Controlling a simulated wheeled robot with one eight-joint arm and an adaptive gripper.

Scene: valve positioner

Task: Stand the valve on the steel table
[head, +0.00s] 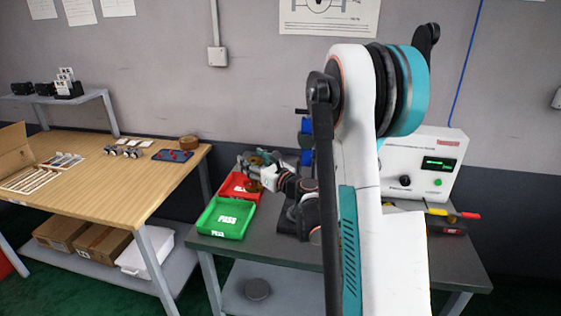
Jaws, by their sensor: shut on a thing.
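My arm reaches across the right of the head view, and my gripper (264,172) is at its far end, above the red tray. It is shut on a small brass-brown thing, which looks like the valve (257,158); my fingers and arm hide part of it, and its tilt is hard to tell. The valve appears to be held over the red tray (236,186), near the back left of the dark grey steel table (215,246). I cannot tell whether it touches the tray.
A green tray (222,218) stands at the table's front left. A blue device (306,138) stands behind my arm, and a white test box (432,165) and hand tools (452,214) are at the right. A wooden bench (100,190) stands to the left.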

